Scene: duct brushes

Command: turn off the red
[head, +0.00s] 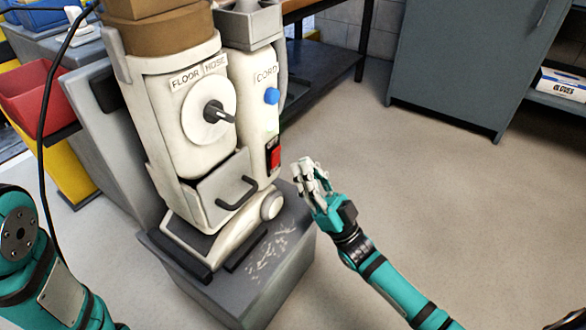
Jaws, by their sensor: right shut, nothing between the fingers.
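A red switch (275,158) sits low on the front right side of a white machine (166,130). The machine has labels reading FLOOR, HOSE and CORD. My right gripper (306,170) is shut and empty, just to the right of the red switch in the picture.
The machine has a round dial (198,115), a blue knob (271,96) and a drawer (219,190) with a dark handle. It stands on a grey block (285,262). A red bin (35,98) is at the left. The floor at right is clear.

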